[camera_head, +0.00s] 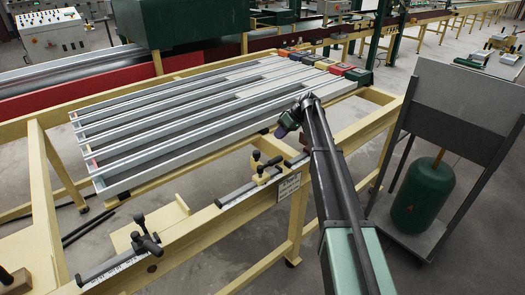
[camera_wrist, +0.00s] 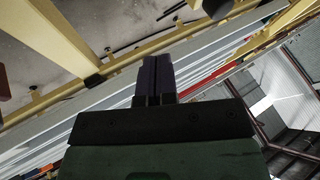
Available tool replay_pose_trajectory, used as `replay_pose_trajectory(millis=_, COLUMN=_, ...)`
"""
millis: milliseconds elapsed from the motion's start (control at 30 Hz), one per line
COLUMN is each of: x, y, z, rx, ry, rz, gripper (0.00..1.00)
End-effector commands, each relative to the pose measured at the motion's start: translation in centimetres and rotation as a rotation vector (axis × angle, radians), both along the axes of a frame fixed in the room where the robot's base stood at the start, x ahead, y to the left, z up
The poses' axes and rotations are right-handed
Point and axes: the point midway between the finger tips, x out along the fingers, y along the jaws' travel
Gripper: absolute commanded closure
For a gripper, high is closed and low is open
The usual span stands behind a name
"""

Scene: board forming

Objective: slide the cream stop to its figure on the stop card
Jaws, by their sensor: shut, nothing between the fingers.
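The cream stop (camera_head: 262,178), with dark knobs, sits on a scale rail (camera_head: 238,193) along the cream front beam. A small white card (camera_head: 289,186), probably the stop card, is fixed to the beam just right of and below it; its figures are too small to read. My gripper (camera_head: 283,131) is above and to the right of the cream stop, apart from it, over the front of the grey channels. In the wrist view my gripper (camera_wrist: 157,62) shows two dark fingers together, with nothing between them. The cream stop cannot be made out surely there.
A second, dark stop (camera_head: 146,243) sits on another scale rail (camera_head: 112,267) at the lower left. Long grey channels (camera_head: 180,125) lie behind the beam, with coloured blocks (camera_head: 327,64) at their far end. A green cylinder (camera_head: 418,200) on a trolley stands at right.

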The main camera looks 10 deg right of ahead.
Motion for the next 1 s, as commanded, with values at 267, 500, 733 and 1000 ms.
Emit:
replay_pose_trajectory(millis=267, x=0.4, y=2.6, z=-4.5, rx=-0.001, ry=0.002, rz=0.000, gripper=1.00)
replay_pose_trajectory(millis=500, x=0.9, y=5.7, z=-8.7, rx=-0.002, ry=0.002, rz=-0.001, gripper=1.00)
replay_pose_trajectory(millis=733, x=-0.9, y=8.7, z=-7.9, rx=-0.002, ry=0.003, rz=-0.002, gripper=1.00)
replay_pose_trajectory(millis=1000, x=-1.1, y=9.3, z=-7.9, rx=-0.003, ry=0.002, rz=-0.002, gripper=1.00)
